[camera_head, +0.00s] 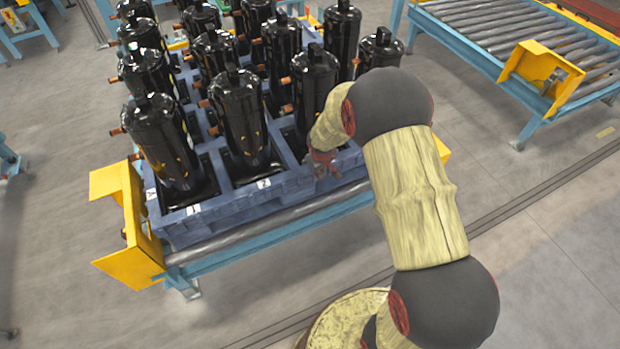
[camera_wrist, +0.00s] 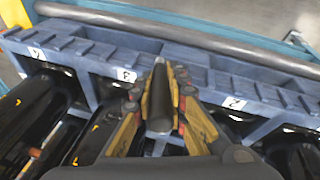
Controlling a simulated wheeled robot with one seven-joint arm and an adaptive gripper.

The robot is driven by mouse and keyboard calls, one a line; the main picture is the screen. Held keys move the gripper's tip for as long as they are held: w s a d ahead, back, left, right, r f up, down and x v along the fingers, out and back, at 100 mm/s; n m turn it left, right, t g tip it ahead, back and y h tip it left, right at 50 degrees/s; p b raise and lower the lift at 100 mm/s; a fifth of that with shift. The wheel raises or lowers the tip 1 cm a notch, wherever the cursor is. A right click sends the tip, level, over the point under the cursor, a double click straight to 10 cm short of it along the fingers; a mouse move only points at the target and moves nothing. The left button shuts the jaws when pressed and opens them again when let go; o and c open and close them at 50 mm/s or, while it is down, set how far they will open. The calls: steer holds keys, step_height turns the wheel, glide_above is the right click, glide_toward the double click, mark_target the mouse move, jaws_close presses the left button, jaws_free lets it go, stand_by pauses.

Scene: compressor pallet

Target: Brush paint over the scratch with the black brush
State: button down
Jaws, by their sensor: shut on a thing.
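My gripper (camera_wrist: 160,92) is shut on a dark, rod-shaped thing, which looks like the black brush (camera_wrist: 160,108). Its far end points toward the front edge of the blue pallet (camera_wrist: 213,62), near the label 3. Its bristles cannot be made out. In the head view my gripper (camera_head: 322,165) is at the pallet's front right part, close to a black compressor (camera_head: 316,85). The brush cannot be told apart there. Several black compressors with copper stubs stand upright in the pallet, such as one at the front left (camera_head: 160,140). I cannot make out a scratch on any of them.
The pallet rests on a blue roller conveyor (camera_head: 240,238) with a yellow end bracket (camera_head: 130,225) at the left. Another roller conveyor (camera_head: 490,30) with a yellow bracket (camera_head: 540,75) stands at the upper right. The grey floor between them is clear.

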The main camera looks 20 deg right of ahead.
steer(key=shift+w+d+r+n+t+y, duration=0.65)
steer(key=shift+w+d+n+t+y, duration=0.4)
steer(key=shift+d+n+t, duration=2.2)
steer(key=shift+m+t, duration=0.35)
steer(key=shift+t, duration=0.1)
steer(key=shift+w+d+b, duration=0.15)
steer(key=shift+w, duration=1.3)
steer(key=shift+w+d+b, duration=0.15)
steer(key=shift+w, duration=1.25)
steer(key=shift+w, duration=1.05)
